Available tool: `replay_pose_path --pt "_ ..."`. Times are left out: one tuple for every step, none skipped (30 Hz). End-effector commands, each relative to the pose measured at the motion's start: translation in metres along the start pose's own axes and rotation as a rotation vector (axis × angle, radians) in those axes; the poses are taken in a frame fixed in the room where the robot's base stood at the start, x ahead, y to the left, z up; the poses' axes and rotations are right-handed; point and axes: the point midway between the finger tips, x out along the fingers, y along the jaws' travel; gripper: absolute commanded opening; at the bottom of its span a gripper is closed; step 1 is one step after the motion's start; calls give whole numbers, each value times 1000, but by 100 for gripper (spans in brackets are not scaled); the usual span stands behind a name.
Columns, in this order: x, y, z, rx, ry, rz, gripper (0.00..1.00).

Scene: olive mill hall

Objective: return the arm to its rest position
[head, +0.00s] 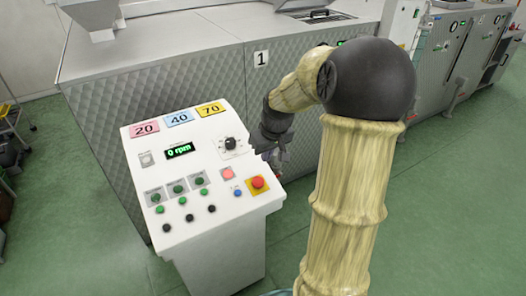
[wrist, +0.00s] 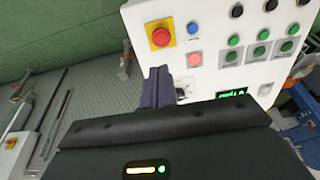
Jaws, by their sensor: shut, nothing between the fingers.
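My arm (head: 347,190) rises at the right of the head view, bends at a dark joint and reaches down and left. My gripper (wrist: 158,85) is shut and empty in the wrist view, its fingers pointing toward the edge of the control console. In the head view its lower end shows only in part, close beside the right edge of the console, so I cannot tell whether it touches. The white console (head: 205,211) carries a black knob (head: 230,144), a display reading 0 rpm (head: 180,151) and a red emergency button (head: 257,183) on yellow.
A quilted steel machine (head: 200,75) marked 1 stands behind the console. Pink, blue and yellow cards reading 20, 40 and 70 top the panel. More steel machines (head: 455,60) stand at the upper right. Green floor (head: 450,210) is clear right of my arm.

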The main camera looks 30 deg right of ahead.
Motion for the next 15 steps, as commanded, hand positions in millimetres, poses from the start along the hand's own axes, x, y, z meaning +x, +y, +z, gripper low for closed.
replay_pose_path --pt "0 0 0 0 0 0 0" --pt "0 0 0 -1 0 0 0" --pt "0 0 0 -1 0 0 0" --pt "0 0 0 -1 0 0 0" --pt "0 0 0 -1 0 0 0" --pt "0 -1 0 -2 0 0 0" --pt "0 -2 0 -2 -1 0 0" --pt "1 -4 1 -4 -2 0 0" --pt "1 -8 2 -6 -5 0 0" --pt "1 -12 4 -9 -8 1 0" --pt "2 -16 6 -10 -11 2 0" --pt "2 -25 10 -13 -17 3 0" --pt "2 -31 14 -15 -22 5 0" --pt "3 -38 18 -17 -27 6 0" --pt "3 -49 25 -19 -33 9 0"
